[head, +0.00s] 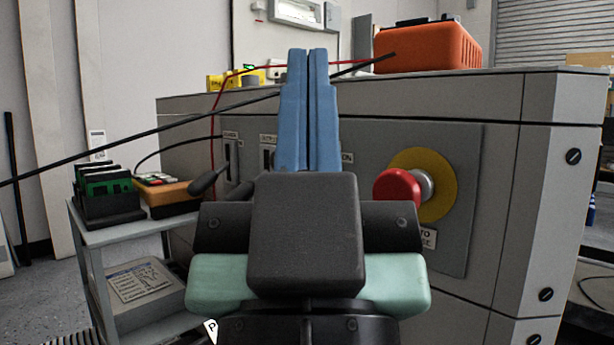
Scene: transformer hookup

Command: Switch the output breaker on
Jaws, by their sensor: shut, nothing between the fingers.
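My gripper (308,56) is shut and empty, its two blue fingers side by side and pointing at the grey cabinet (530,180). The cabinet's front panel (465,145) carries a breaker slot (227,160) at the left and a second slot (267,157) just left of my fingers. A dark lever handle (209,182) sticks out at the left slot. Labels above the slots are too small or too covered to read fully. My fingers and wrist hide the middle of the panel, so I cannot tell which switch is the output breaker or its position.
A red button (397,189) on a yellow disc (436,170) juts out right of my gripper. An orange case (428,47) and a small yellow device (222,80) sit on the cabinet. A side cart (128,234) stands left. Black and red cables cross behind my fingers.

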